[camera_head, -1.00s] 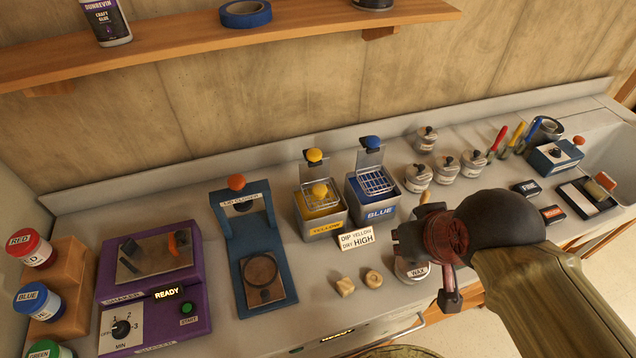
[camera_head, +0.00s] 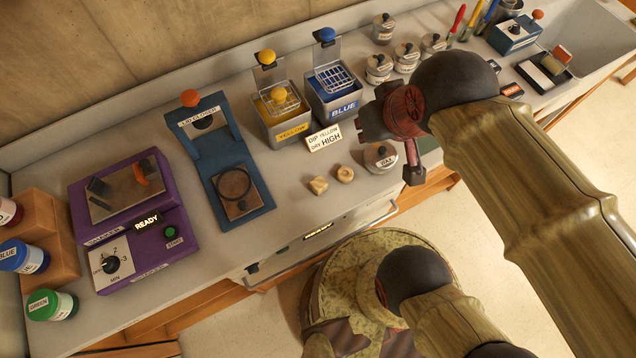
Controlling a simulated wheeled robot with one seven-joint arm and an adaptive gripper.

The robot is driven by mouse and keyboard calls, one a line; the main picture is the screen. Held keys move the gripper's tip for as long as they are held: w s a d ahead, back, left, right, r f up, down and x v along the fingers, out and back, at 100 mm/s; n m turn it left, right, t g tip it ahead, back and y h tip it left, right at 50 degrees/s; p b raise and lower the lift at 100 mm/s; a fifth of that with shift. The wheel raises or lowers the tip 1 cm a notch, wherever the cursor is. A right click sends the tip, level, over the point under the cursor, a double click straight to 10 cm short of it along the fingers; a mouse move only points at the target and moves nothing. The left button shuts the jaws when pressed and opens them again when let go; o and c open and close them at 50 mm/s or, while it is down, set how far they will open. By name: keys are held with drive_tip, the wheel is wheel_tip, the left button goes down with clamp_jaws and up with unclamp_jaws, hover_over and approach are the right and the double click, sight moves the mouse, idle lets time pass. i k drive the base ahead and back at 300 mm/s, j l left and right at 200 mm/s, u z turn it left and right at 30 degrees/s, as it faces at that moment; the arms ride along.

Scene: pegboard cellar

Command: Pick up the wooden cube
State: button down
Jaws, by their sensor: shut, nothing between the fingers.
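The wooden cube (camera_head: 317,185) is a small pale block on the grey counter, in front of the yellow tin. A small round wooden piece (camera_head: 344,173) with a dark centre lies just right of it. My gripper (camera_head: 366,122) is above the counter, up and to the right of the cube and apart from it. It is shut and empty. Its dark body hides part of the counter behind it.
A wax jar (camera_head: 380,157) stands right of the round piece. A purple machine (camera_head: 130,215) is at left. The counter's front edge is close.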

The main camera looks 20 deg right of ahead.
sight(318, 185)
drive_tip(key=j, duration=0.45)
drive_tip(key=k+j+z, duration=0.15)
drive_tip(key=j, duration=0.25)
drive_tip(key=k+j, duration=0.1)
drive_tip(key=j, duration=0.35)
drive_tip(key=k+j+z, duration=0.1)
drive_tip(key=j, duration=0.35)
